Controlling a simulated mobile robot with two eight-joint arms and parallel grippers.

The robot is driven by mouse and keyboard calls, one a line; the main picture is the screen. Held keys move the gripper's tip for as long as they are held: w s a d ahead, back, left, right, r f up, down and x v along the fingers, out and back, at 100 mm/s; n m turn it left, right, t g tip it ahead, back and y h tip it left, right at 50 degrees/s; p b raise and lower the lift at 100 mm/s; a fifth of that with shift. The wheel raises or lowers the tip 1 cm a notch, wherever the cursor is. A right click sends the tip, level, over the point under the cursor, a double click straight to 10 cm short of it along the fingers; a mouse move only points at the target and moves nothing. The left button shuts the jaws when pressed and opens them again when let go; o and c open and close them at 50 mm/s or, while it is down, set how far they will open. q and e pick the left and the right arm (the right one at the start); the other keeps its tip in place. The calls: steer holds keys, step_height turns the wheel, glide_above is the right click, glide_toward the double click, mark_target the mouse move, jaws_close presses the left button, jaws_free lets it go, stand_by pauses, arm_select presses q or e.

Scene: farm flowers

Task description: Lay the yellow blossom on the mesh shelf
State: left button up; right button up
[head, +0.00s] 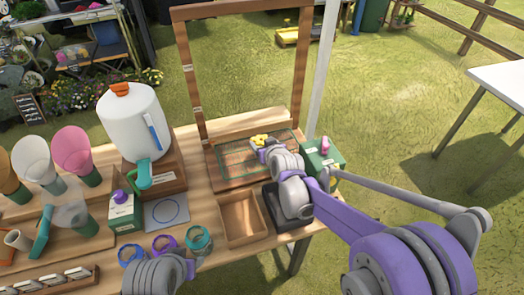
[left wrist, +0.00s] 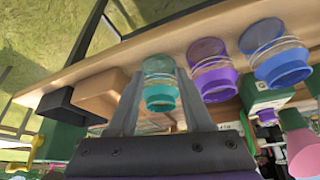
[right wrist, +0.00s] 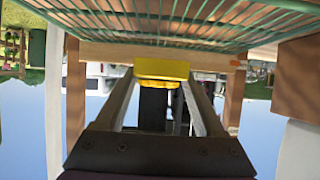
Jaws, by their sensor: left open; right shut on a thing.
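The yellow blossom (head: 259,140) is held in my right gripper (head: 262,144), over the back part of the mesh shelf. In the right wrist view the yellow blossom (right wrist: 162,72) sits between the fingertips. The mesh shelf (head: 232,160) is green wire in a wooden frame on the table. Its green wires (right wrist: 200,28) run along the top of the upside-down right wrist view, close to the blossom; I cannot tell whether they touch. My left gripper (left wrist: 157,80) is open, with a teal-rimmed jar (left wrist: 160,95) showing between its fingers.
A tall wooden frame (head: 190,80) rises behind the shelf. A wooden tray (head: 240,215) and a green box (head: 320,158) flank my right arm. A white jug (head: 132,125) stands left of the shelf. Purple (head: 165,243) and blue (head: 130,254) jars stand near the front edge.

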steer(key=shift+w+f, duration=0.1)
steer(key=shift+f, duration=1.95)
steer(key=shift+f, duration=0.1)
steer(key=o, duration=1.3)
steer(key=shift+s+r, duration=0.25)
steer(key=shift+r, duration=0.05)
steer(key=v, duration=1.1)
steer(key=shift+s+d+r, duration=0.1)
steer(key=shift+s+r, duration=0.05)
steer(key=shift+s, duration=0.1)
steer(key=s+d+f+m+g+h, duration=0.1)
steer(key=s+d, duration=0.3)
steer(key=s, duration=0.5)
steer(key=s+d+f+m+g+h, duration=0.1)
steer(key=s+d+g, duration=0.2)
steer(key=s, duration=0.6)
steer(key=s+d+f+m+g+h, duration=0.1)
steer(key=s+d+f+g, duration=0.1)
steer(key=s+d, duration=0.4)
steer(key=shift+s+d+m+g+h, duration=0.15)
steer(key=shift+s+h, duration=0.05)
steer(key=shift+s, duration=0.6)
steer(key=shift+s+d+m+g+h, duration=0.15)
steer(key=shift+s+h, duration=0.05)
steer(key=shift+s, duration=0.6)
